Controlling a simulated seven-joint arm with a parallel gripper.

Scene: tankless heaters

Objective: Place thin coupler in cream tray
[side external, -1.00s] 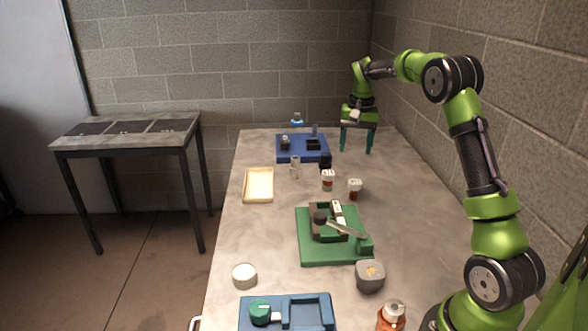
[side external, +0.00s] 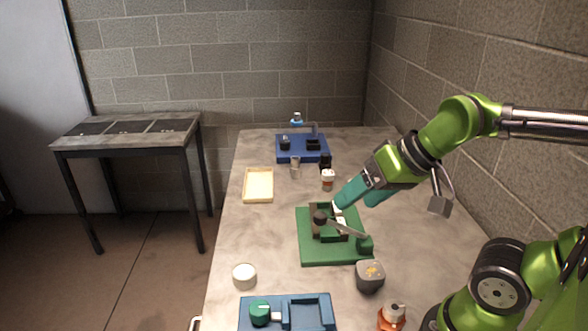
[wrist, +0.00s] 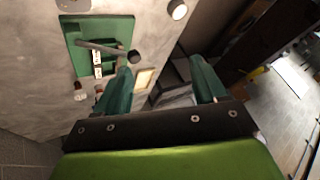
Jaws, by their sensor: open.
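My gripper (side external: 355,203), with teal fingers, is tilted over the far right part of the green fixture (side external: 310,252). In the wrist view my gripper (wrist: 160,72) is open, with nothing held between its fingers.
The green fixture has a lever and pale blocks. A blue fixture (side external: 288,155) stands at the back, another blue one (side external: 300,312) in front. A white-capped jar (side external: 327,180), a grey cup (side external: 369,277) and a round white container (side external: 244,276) stand around. The bench left of the green fixture is clear.

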